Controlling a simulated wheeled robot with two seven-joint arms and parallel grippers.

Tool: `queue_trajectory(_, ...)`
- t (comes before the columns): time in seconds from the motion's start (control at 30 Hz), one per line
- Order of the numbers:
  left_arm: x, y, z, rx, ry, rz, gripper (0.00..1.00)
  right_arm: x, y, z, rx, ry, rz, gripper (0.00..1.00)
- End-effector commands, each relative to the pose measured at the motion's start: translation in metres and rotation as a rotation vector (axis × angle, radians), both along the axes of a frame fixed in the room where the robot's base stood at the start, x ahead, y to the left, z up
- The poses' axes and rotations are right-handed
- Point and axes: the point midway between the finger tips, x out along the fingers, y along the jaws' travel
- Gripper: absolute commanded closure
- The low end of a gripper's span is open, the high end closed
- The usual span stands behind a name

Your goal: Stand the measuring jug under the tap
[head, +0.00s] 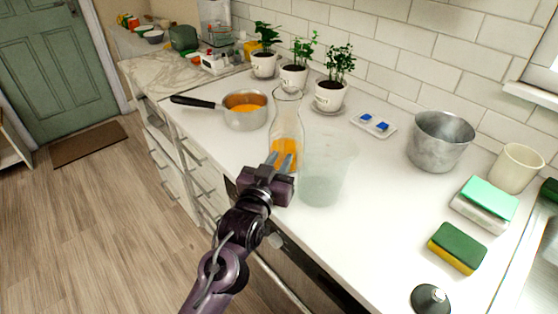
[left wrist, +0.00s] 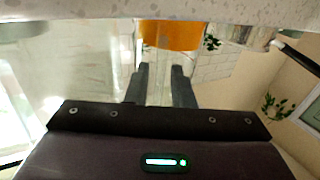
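The measuring jug (head: 328,165) looks like the clear, pale, empty-looking vessel standing upright on the white counter near its front edge. It also shows as a see-through shape at left in the left wrist view (left wrist: 80,65). My left gripper (head: 282,162) is just left of the jug, in front of a glass carafe (head: 287,118) holding orange liquid. In the left wrist view its two fingers (left wrist: 160,88) stand apart with nothing clearly held between them; the carafe's orange liquid (left wrist: 172,35) shows beyond. No tap is visible. My right gripper is out of view.
A saucepan (head: 245,116) and potted plants (head: 331,94) stand behind and left. A metal pot (head: 438,140), cream cup (head: 516,168), sponge (head: 457,247) and dark-knobbed lid (head: 430,299) are to the right. A sink edge (head: 522,272) shows at far right.

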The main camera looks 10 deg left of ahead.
Motion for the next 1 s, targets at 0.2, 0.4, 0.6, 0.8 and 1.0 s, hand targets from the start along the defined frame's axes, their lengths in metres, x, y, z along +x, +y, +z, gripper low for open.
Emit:
queue_trajectory(0.2, 0.000, 0.000, 0.001, 0.000, -0.001, 0.000, 0.70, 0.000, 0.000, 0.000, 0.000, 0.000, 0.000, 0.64)
queue_trajectory(0.4, -0.001, 0.000, 0.004, 0.000, -0.002, 0.000, 0.70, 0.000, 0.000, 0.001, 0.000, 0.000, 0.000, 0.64)
queue_trajectory(0.6, -0.032, 0.005, 0.001, -0.001, 0.002, -0.001, 0.70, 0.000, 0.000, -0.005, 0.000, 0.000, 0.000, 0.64)
queue_trajectory(0.8, -0.075, 0.012, -0.001, 0.001, 0.004, -0.002, 0.70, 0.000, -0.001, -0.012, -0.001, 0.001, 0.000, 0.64)
queue_trajectory(1.0, -0.105, 0.018, 0.001, 0.000, 0.001, 0.000, 0.70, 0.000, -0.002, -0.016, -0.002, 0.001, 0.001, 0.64)
